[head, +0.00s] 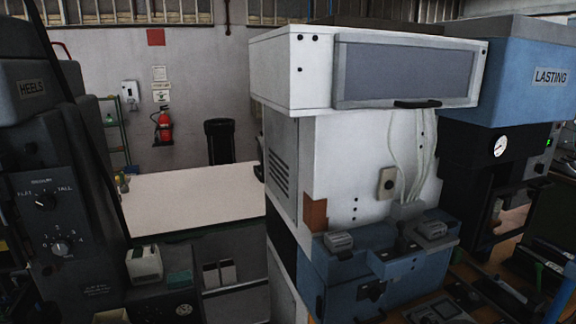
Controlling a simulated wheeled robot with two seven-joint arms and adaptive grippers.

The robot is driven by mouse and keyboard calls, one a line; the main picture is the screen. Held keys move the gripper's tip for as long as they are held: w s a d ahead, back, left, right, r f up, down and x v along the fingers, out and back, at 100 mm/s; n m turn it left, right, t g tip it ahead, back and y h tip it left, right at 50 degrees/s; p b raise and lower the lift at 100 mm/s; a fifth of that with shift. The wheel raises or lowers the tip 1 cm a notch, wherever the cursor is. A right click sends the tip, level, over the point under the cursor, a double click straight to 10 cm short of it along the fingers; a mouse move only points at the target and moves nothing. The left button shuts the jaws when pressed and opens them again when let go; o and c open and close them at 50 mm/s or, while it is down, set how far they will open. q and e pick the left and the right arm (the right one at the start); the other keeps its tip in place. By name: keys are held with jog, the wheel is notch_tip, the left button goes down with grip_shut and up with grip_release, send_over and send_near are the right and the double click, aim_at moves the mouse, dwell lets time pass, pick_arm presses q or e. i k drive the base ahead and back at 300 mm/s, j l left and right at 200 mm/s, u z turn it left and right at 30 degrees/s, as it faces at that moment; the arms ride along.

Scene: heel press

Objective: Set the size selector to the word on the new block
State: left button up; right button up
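The dark heel press (85,275) stands at the left with a sign reading HEELS. On its front, a black selector knob (46,201) sits under the words FLAT, MEDIUM and TALL. A light mark on the knob seems to face left, towards FLAT, but it is too small to be sure. A second, lighter knob (61,248) with numbers around it is below. A pale block-like item (145,262) sits beside the press; I cannot tell if it is the new block, and I read no word on it. Neither of my grippers is in view.
A white-topped bench (195,200) stands behind. A white and blue machine (375,160) fills the middle, and a blue machine marked LASTING (525,85) stands at the right. A fire extinguisher (163,128) hangs on the back wall.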

aim_at(539, 168)
jog(key=z, duration=1.5)
